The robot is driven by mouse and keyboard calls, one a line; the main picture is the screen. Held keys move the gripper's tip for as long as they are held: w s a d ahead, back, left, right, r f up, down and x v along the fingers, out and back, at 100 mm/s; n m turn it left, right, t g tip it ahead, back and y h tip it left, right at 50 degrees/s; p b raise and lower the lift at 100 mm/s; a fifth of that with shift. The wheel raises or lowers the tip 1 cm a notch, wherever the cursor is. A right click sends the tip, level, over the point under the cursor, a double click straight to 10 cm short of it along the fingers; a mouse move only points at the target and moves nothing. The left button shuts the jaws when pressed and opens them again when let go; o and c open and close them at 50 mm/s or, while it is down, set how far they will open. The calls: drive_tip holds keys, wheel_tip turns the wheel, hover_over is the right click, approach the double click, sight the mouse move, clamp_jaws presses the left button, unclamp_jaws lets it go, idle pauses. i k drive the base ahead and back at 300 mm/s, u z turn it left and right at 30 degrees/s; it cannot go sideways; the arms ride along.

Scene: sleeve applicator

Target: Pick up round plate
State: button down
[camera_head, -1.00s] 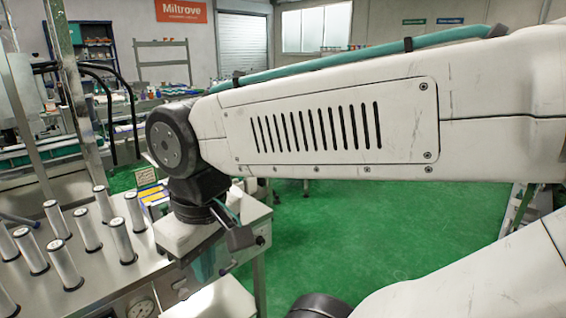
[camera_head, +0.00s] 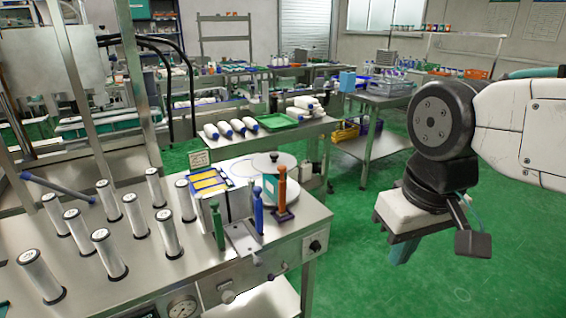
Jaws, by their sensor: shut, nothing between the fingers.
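A pale round plate (camera_head: 287,162) with a small dark knob on top is at the right end of the steel bench. Another pale round disc shape shows below it, and I cannot tell which of the two is the plate of the task. Orange and blue-handled tools stand in front and partly hide them. My gripper (camera_head: 401,251) hangs below my wrist, right of the bench over the green floor, well apart from the plate. Its teal fingers point down, are partly hidden by the wrist block, and look shut and empty.
Several upright white cylinders (camera_head: 105,252) stand on the steel bench (camera_head: 205,262). A green-handled tool (camera_head: 217,226) and a yellow-and-blue tray (camera_head: 208,181) are near the plate. Behind is a table with a green tray (camera_head: 276,121). The green floor right of the bench is clear.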

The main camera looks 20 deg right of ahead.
sight(267, 164)
drive_tip(key=z, duration=1.1)
drive_tip(key=i, duration=1.15)
drive_tip(key=u, duration=0.55)
